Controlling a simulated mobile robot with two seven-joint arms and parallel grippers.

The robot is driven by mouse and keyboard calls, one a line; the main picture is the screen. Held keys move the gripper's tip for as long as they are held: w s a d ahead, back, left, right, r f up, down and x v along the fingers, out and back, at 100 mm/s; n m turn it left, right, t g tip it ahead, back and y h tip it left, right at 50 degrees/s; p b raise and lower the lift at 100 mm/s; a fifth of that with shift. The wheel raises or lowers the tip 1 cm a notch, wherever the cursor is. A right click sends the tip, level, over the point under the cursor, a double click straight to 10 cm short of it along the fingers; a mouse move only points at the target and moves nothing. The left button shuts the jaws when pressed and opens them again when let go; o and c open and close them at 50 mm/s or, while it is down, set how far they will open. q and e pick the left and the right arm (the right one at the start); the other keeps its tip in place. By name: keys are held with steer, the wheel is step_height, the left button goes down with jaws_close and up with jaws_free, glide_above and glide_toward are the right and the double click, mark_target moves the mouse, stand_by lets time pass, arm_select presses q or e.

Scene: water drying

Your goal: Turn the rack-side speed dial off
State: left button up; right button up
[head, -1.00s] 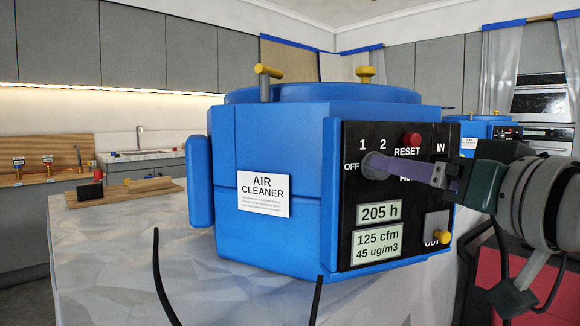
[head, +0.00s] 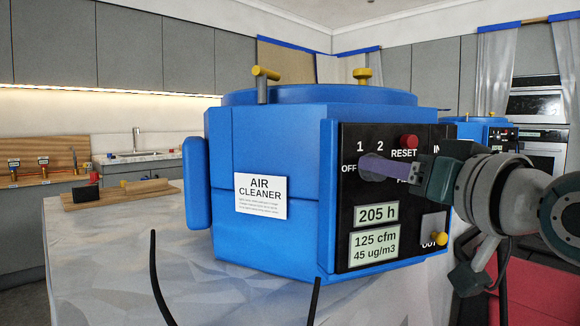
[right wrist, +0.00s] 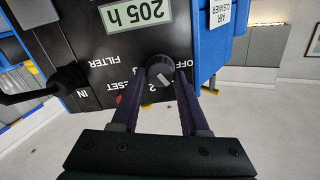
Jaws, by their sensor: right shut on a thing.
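The speed dial (right wrist: 158,66) is a dark round knob with a pale mark on its face, shown in the right wrist view. In the head view the grey dial (head: 367,167) sits beside OFF, below 1 and 2, on the black panel (head: 350,194) of a blue air cleaner (head: 265,140). My right gripper (head: 373,165) reaches in from the right, its purple fingers shut on the dial. In the right wrist view its fingertips (right wrist: 159,77) lie on both sides of the knob. I cannot tell the exact setting. My left gripper is out of view.
A red RESET button (head: 409,141) is just above my right fingers. A yellow knob (head: 439,238) is low on the panel. The cleaner stands on a pale block (head: 120,265). A second blue air cleaner (head: 470,132) stands behind at right. Two dark cables rise at the front.

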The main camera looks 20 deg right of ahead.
jaws_close()
steer(key=shift+a+n+p, duration=0.15)
steer(key=shift+n+p, duration=3.65)
steer(key=shift+n, duration=2.3)
